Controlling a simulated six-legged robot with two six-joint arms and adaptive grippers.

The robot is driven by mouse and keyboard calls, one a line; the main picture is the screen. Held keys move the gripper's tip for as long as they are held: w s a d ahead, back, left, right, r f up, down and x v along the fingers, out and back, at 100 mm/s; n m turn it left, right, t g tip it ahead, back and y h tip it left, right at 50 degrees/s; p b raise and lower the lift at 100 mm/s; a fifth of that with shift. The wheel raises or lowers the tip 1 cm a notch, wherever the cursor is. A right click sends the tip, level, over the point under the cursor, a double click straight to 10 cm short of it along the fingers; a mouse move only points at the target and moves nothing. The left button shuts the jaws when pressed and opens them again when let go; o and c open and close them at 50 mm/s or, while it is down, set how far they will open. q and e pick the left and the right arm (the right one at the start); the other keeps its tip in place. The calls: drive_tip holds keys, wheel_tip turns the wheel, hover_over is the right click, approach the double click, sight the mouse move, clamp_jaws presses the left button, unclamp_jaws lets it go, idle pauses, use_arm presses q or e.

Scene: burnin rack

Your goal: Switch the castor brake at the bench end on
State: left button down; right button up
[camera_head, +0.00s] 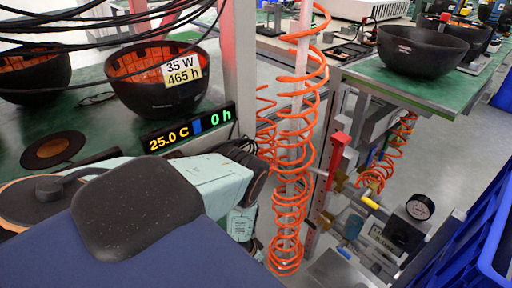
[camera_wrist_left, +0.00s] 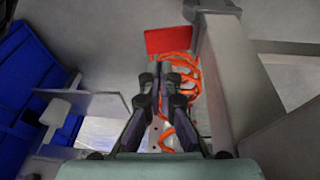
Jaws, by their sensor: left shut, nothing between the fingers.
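My left gripper (camera_wrist_left: 164,68) is shut and empty in the left wrist view. Its fingers point toward a flat red plate (camera_wrist_left: 168,40), which may be the brake pedal; I cannot tell if they touch. A grey post (camera_wrist_left: 218,75) stands just right of the fingers. In the head view my left arm reaches in from the left and its gripper is hidden behind the bench end. A red lever (camera_head: 335,160) stands upright at the bench end there; I cannot tell if it is the same red part. No castor wheel is clearly visible. My right gripper is not in view.
An orange coiled hose (camera_head: 291,190) hangs close by my left arm; orange coils (camera_wrist_left: 180,75) also show behind the fingers. A pressure gauge (camera_head: 420,207) and yellow-handled valve (camera_head: 370,202) sit right of the lever. A blue crate (camera_head: 470,245) stands at the lower right.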

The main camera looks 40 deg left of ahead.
use_arm(q)
drive_tip(key=shift+w+f+b, duration=0.15)
drive_tip(key=shift+f+b, duration=0.2)
drive_tip(key=shift+f, duration=0.35)
drive_tip(key=shift+d+f+b, duration=0.3)
drive_tip(key=shift+f+b, duration=0.2)
drive_tip(key=shift+f, duration=0.4)
drive_tip(key=shift+d+f+b, duration=0.25)
drive_tip(key=shift+f+b, duration=0.25)
drive_tip(key=shift+f, duration=0.35)
